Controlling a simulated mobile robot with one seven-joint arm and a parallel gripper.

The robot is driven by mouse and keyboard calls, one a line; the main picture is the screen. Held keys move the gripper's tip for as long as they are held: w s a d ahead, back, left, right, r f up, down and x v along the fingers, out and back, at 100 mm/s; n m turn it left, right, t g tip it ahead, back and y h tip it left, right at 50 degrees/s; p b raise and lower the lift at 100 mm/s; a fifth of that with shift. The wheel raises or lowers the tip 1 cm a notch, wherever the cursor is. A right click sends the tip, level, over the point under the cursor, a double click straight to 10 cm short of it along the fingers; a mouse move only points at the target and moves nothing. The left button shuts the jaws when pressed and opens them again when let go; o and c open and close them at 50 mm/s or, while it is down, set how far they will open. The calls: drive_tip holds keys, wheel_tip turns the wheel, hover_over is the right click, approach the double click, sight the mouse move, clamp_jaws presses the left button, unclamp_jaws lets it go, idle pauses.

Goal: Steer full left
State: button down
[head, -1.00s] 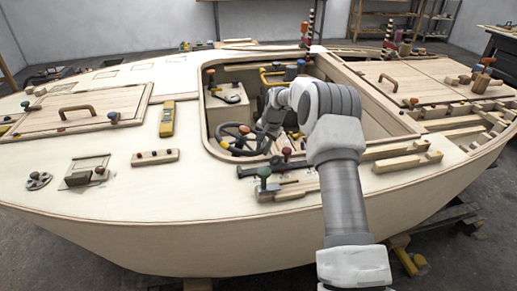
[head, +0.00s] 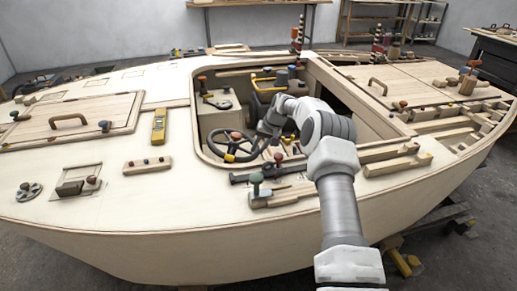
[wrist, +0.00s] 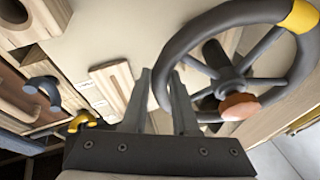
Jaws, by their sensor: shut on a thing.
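The dark steering wheel (head: 222,158) with yellow bands on its rim is in the cockpit, left of my arm. In the wrist view the wheel rim (wrist: 178,48) crosses at the fingertips, with a yellow band (wrist: 302,16) at upper right and an orange-brown knob (wrist: 240,106) near the spokes. My gripper (wrist: 163,80) is shut on the rim; it is at the wheel's right side in the head view (head: 268,133). My forearm and wrist hide part of the cockpit behind them.
A console (head: 216,100) with levers stands behind the wheel. The cockpit's wooden edge (head: 200,150) surrounds it closely. A yellow level (head: 159,126) lies on the left deck.

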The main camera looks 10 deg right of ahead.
drive_tip(key=shift+w, duration=0.1)
drive_tip(key=c, duration=0.7)
unclamp_jaws()
drive_tip(key=p+v, duration=0.3)
drive_tip(key=v, duration=1.4)
drive_tip(key=shift+d+r+p, duration=0.15)
drive_tip(key=shift+r+p, duration=0.05)
drive_tip(key=shift+p, duration=0.1)
